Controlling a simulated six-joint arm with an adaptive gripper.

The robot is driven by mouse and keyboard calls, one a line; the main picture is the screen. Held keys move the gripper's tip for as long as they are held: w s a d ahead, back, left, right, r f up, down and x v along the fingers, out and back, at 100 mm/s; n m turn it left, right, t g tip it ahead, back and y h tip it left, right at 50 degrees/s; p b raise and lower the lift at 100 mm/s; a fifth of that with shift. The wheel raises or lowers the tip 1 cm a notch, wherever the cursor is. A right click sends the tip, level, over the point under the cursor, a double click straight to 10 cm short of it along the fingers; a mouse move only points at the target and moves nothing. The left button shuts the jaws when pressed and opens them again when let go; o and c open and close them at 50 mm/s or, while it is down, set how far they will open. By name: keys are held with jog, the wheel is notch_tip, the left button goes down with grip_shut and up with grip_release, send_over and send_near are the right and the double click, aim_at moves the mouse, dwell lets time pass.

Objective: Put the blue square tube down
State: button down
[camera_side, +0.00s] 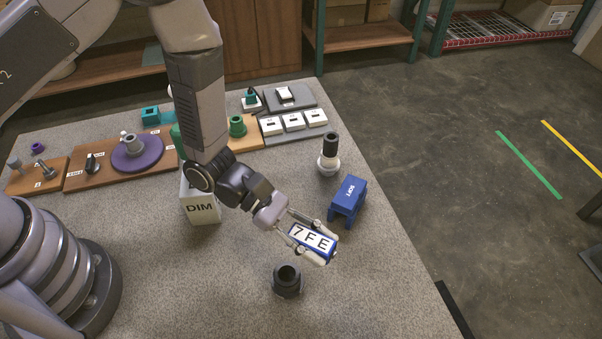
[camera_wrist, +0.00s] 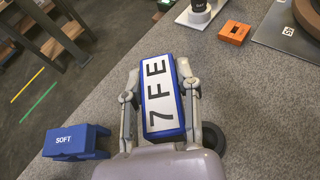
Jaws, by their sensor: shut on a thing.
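A blue square tube (camera_side: 312,241) with a white label reading "7FE" is between the fingers of my gripper (camera_side: 309,238). It also shows in the wrist view (camera_wrist: 162,97), where a finger of my gripper (camera_wrist: 161,98) lies along each side of it. My gripper is shut on the tube. In the side view the tube looks held above the grey table, just behind a dark grey round socket (camera_side: 288,281). The gap between tube and table cannot be told exactly.
A blue block marked "SOFT" (camera_side: 350,196) stands right of the tube. A white and black cylinder (camera_side: 329,155) stands behind it. A white "DIM" box (camera_side: 200,207) is at left. Boards with several parts (camera_side: 138,152) line the back. The table's front middle (camera_side: 215,290) is clear.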

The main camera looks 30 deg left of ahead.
jog(key=w+d+f, duration=0.2)
jog(key=d, duration=0.1)
jog(key=w+d+f, duration=0.2)
jog(key=d+f, duration=0.1)
jog(key=w+d+f, duration=0.2)
jog(key=d+f, duration=0.1)
jog(key=shift+w+d+f, duration=0.25)
jog(key=shift+w+d, duration=0.05)
jog(key=shift+d, duration=0.1)
jog(key=shift+w+d+f, duration=0.1)
jog(key=shift+f, duration=0.85)
jog(key=shift+w+d+f, duration=0.1)
jog(key=shift+f, duration=0.8)
jog(key=shift+f, duration=0.1)
jog(key=c, duration=0.8)
grip_release()
